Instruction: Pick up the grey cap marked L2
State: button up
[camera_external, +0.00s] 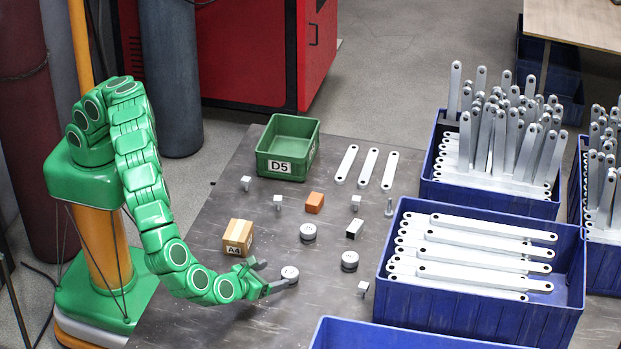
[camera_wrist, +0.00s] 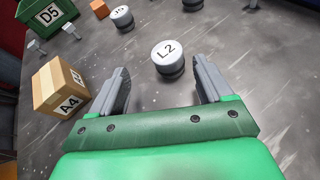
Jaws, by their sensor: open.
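The grey cap marked L2 (camera_wrist: 167,52) is a short round cap with a dark band, upright on the dark table. In the wrist view it sits just beyond my fingertips, between their lines. In the external view the cap (camera_external: 290,272) is right at the end of my gripper (camera_external: 275,274). In the wrist view my gripper (camera_wrist: 162,78) is open and empty, with one finger on each side and bare table between them. I cannot tell whether a fingertip touches the cap.
A similar cap (camera_external: 308,231) stands behind and another (camera_external: 349,260) to the right. A box marked A4 (camera_external: 238,237) is left of my gripper. A green bin marked D5 (camera_external: 287,148), an orange block (camera_external: 314,202) and small brackets stand farther back. Blue crates (camera_external: 470,312) edge the right side.

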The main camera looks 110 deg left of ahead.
aim_at(284, 276)
jog(key=shift+s+d+f+m, duration=0.2)
jog(key=shift+d+f+m, duration=0.1)
jog(key=shift+d+f, duration=0.4)
jog(key=shift+w+a+f, duration=0.1)
jog(key=shift+a+f, duration=0.05)
jog(key=shift+a, duration=0.1)
jog(key=shift+w+r+x, duration=0.15)
jog(key=shift+x, duration=1.05)
jog(key=shift+w+r+x, duration=0.1)
jog(key=shift+r+x, duration=0.05)
jog(key=shift+x, duration=1.1)
jog(key=shift+w+r+x, duration=0.15)
jog(key=shift+x, duration=1.05)
jog(key=c, duration=1.2)
